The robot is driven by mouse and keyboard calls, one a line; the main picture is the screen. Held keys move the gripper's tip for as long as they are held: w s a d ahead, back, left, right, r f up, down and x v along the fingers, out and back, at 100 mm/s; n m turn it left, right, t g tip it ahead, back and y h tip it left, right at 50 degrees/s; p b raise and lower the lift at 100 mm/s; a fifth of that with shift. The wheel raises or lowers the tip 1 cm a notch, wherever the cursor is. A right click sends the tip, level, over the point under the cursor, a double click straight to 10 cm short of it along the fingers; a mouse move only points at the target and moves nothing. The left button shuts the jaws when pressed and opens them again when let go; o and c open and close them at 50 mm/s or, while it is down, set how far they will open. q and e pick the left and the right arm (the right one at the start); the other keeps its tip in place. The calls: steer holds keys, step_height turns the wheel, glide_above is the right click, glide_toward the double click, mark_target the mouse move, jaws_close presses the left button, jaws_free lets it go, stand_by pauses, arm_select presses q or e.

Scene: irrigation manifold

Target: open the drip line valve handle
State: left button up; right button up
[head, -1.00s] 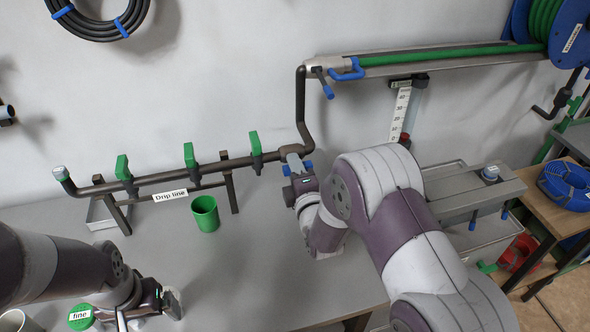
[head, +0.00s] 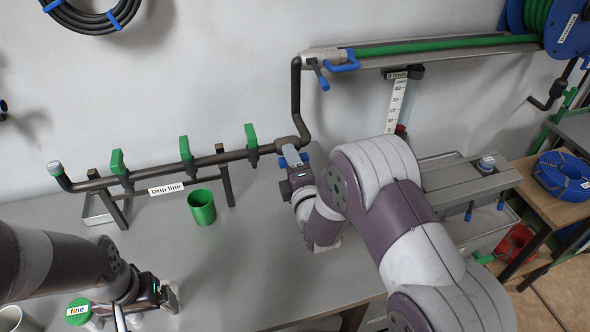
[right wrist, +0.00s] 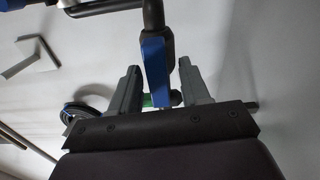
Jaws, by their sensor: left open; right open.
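The dark drip line pipe (head: 175,178) runs along the wall and carries a "Drip line" label (head: 166,188) and green upright handles (head: 185,148). A blue handle (head: 303,157) is at the pipe's right end, partly hidden by my right gripper (head: 291,155). In the right wrist view the blue handle (right wrist: 154,66) lies between the spread fingers of my right gripper (right wrist: 158,82), with gaps visible on both sides. My left gripper (head: 172,297) is open, low over the table at the lower left, away from the pipe.
A green cup (head: 202,207) stands on the grey table (head: 255,262) in front of the pipe. A green-lidded jar labelled "fine" (head: 78,310) is near my left gripper. A metal rail (head: 440,50) with another blue handle (head: 342,67) is above right.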

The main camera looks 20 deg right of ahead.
steer(key=s+b, duration=0.1)
steer(key=s, duration=1.1)
steer(key=shift+s+d, duration=0.2)
steer(key=s+f+m+g, duration=0.1)
steer(key=f+m+g, duration=0.1)
steer(key=f, duration=0.1)
steer(key=s+f+m+g, duration=0.1)
steer(key=f+m+g, duration=0.2)
steer(key=s+f+m+g, duration=0.1)
steer(key=f+m+g, duration=0.2)
steer(key=f, duration=0.1)
steer(key=shift+s+a, duration=0.2)
steer(key=shift+s, duration=0.2)
steer(key=s+m+g, duration=0.2)
steer(key=m, duration=0.1)
steer(key=s+m+g+p, duration=0.1)
steer(key=shift+s+d+f+g, duration=0.15)
steer(key=shift+s+f+g, duration=0.1)
steer(key=shift+s+g, duration=0.15)
steer(key=s+d+r+m+g+p, duration=0.2)
steer(key=s+r+m+g+p, duration=0.1)
steer(key=r+m, duration=0.4)
steer(key=shift+s+d+r+g+h, duration=0.3)
steer(key=shift+s+r+g, duration=0.6)
steer(key=shift+s+r, duration=0.35)
